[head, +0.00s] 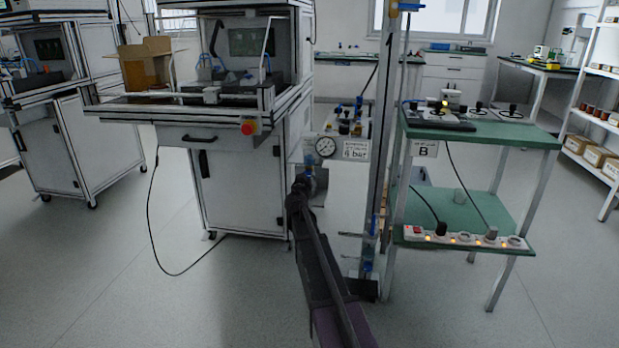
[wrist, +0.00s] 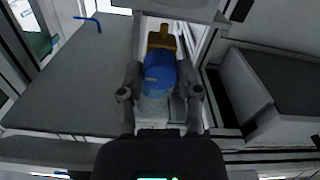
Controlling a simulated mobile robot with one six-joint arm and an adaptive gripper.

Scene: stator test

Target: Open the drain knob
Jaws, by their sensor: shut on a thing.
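The air unit with a round pressure gauge (head: 325,147) stands beside the white cabinet in the head view. My gripper (head: 303,188) reaches up to the blue part (head: 309,169) just below the gauge. In the wrist view, a blue part with a brass-coloured end (wrist: 161,42) and a pale, clear-looking lower part (wrist: 153,103) lie between the two fingers of my gripper (wrist: 160,95). The fingers are closed in on both sides of this piece, which I take to be the drain knob's end of the unit. The exact contact and the knob's turn are hidden.
The white cabinet (head: 238,185) with a red stop button (head: 249,128) is close on the left. An upright metal post (head: 384,130) and a green-topped table (head: 500,133) stand on the right. A power strip (head: 464,239) lies on its lower shelf.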

